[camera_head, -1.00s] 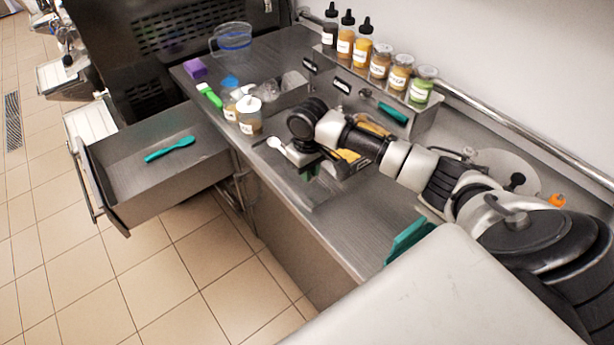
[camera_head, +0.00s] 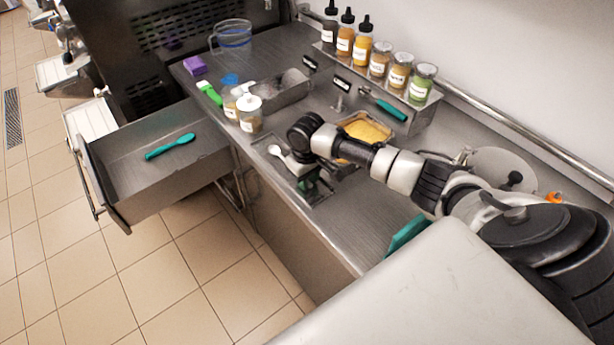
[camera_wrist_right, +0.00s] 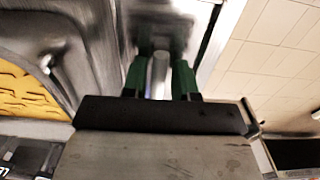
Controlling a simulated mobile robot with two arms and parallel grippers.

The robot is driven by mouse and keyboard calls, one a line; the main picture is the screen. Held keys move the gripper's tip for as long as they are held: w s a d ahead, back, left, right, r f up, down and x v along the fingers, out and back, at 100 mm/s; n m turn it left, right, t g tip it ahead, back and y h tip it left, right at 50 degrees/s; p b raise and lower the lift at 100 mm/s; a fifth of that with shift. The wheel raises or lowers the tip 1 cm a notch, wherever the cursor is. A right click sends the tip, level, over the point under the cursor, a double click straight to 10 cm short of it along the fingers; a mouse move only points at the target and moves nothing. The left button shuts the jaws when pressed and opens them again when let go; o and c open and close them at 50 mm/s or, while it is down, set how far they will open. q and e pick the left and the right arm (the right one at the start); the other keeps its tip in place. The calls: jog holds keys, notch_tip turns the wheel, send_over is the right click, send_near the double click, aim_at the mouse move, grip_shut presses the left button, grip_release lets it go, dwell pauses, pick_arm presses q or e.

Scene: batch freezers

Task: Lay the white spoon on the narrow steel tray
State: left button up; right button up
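The white spoon (camera_head: 288,159) shows beside my right gripper in the head view, its bowl pointing left. My right gripper (camera_head: 312,184) is low over the narrow steel tray (camera_head: 318,197) near the counter's front edge. In the right wrist view the green fingers (camera_wrist_right: 160,78) stand on both sides of the spoon's pale handle (camera_wrist_right: 160,72), closed on it. The steel tray (camera_wrist_right: 155,18) lies behind them, blurred. The wrist hides part of the handle and tray, so I cannot tell whether the spoon touches the tray. My left gripper is not in view.
A yellow-filled steel pan (camera_head: 366,129) sits just behind my right wrist. Lidded jars (camera_head: 249,114) and a steel bin (camera_head: 284,93) stand to the left. A shelf of bottles and jars (camera_head: 380,61) is behind. An open drawer (camera_head: 130,170) holds a teal spatula (camera_head: 170,146).

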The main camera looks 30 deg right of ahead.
jog(key=shift+o, duration=0.9)
jog(key=shift+r, duration=0.1)
notch_tip(320, 180, up, 12)
jog(key=b, duration=0.1)
jog(key=shift+r, duration=0.1)
